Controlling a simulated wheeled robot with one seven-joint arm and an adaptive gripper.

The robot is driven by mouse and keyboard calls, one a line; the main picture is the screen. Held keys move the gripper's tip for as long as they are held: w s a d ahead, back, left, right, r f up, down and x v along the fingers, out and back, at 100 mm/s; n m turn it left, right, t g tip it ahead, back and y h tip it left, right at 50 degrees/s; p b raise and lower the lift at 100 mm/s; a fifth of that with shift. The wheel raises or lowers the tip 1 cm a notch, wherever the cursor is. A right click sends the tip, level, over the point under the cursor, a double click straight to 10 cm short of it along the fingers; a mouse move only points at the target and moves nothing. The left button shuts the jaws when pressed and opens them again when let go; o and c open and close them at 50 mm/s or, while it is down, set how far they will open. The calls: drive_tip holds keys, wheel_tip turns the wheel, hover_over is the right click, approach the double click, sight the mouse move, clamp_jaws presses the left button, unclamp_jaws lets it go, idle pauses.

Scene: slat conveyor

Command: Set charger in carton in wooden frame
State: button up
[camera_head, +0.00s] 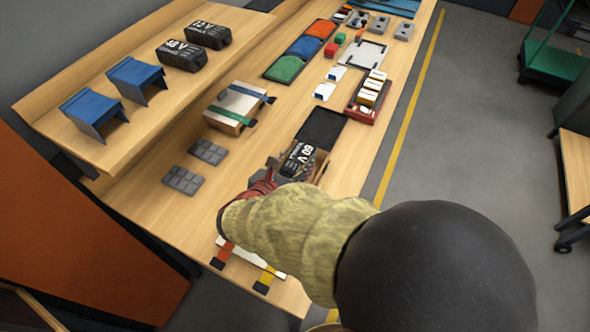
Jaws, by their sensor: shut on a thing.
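The charger is a black block marked "60 V" (298,158), near the front of the bench. It sits tilted at a brown open box (321,167), which looks like the carton in its wooden frame. I cannot tell how deep the charger is in it; my arm hides the near side. My gripper (276,172), with dark fingers and a reddish wrist, is shut on the charger's near left end. The fingertips are partly hidden.
A black flat tray (322,127) lies just behind the box. A strapped wooden box (236,106) and two grey pads (208,151) lie left. The raised shelf (122,148) holds blue stands and more black blocks.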

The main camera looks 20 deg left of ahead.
sight(295, 168)
drive_tip(key=shift+w+a+f+b, duration=0.2)
drive_tip(key=shift+f+b, duration=0.3)
drive_tip(key=shift+f, duration=0.5)
drive_tip(key=shift+w+a+f+b, duration=0.15)
drive_tip(key=shift+f+b, duration=0.3)
drive_tip(key=shift+f, duration=0.5)
drive_tip(key=shift+f, duration=0.35)
drive_tip(key=shift+f+b, duration=0.25)
drive_tip(key=shift+b, duration=0.1)
drive_tip(key=o, duration=1.3)
drive_tip(key=shift+r, duration=0.1)
